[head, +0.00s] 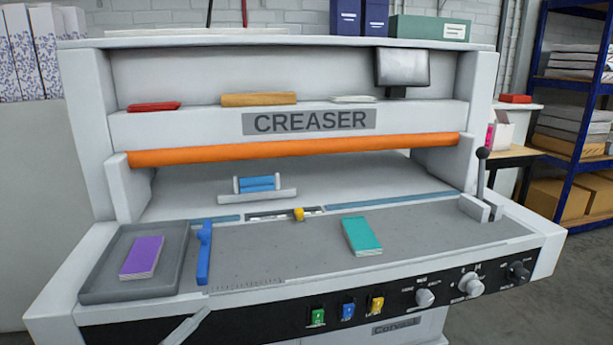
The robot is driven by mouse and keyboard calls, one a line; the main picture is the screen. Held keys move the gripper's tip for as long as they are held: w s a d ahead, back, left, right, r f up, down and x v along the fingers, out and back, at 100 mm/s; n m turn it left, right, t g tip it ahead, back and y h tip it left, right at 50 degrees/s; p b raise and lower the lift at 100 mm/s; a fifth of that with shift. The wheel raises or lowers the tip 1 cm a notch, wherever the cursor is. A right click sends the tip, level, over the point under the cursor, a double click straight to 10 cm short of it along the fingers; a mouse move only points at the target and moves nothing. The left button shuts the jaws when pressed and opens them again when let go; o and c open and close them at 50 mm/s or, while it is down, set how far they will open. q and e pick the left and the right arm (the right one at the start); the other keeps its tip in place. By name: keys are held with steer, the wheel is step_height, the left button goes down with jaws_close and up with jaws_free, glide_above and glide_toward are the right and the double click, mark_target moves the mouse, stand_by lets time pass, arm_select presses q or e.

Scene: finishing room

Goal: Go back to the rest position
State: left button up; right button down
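Neither of my grippers shows in the head view. The creaser (88,238) is a large pale grey machine with an orange bar (295,150) across its front. A purple booklet stack (142,257) lies in the grey tray (88,297) at the left of its bed. A teal booklet stack (361,236) lies flat on the bed (290,252), right of the middle. A blue stop (204,252) stands just right of the tray. A small yellow piece (299,214) sits on the slotted strip at the back of the bed.
A lever (482,170) with a black knob stands at the bed's right end. Knobs (425,298) and coloured switches (348,310) line the front panel. A pale grey flat piece (187,326) juts up at the bottom edge. Blue shelving (571,150) stands behind right.

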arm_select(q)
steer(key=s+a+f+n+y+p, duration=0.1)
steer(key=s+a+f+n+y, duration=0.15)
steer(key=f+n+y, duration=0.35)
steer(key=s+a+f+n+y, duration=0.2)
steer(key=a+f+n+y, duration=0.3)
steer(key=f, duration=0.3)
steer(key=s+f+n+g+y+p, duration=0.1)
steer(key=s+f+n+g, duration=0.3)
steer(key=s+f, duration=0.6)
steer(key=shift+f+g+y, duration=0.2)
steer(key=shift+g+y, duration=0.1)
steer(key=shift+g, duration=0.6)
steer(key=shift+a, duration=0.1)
